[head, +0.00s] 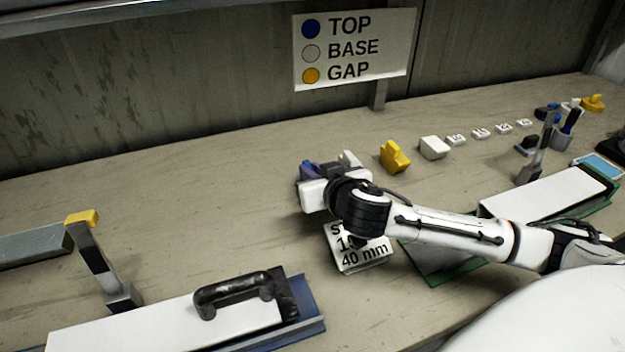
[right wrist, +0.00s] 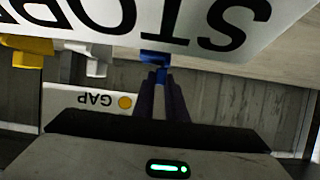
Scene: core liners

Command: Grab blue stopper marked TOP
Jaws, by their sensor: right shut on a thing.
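My right gripper (head: 309,169) reaches across the bench and is shut on the blue stopper (right wrist: 155,58). In the right wrist view, its dark purple fingers (right wrist: 158,82) meet at the stopper. In the head view, the gripper hides most of the stopper. My left gripper is not in view.
A white stopper (head: 349,159) and a yellow stopper (head: 395,157) stand beside the gripper, with a white block (head: 433,147) beyond. A "40 mm" label (head: 357,258) lies below my arm. A black-handled white slab (head: 150,330) lies at front left. The bench is clear at back left.

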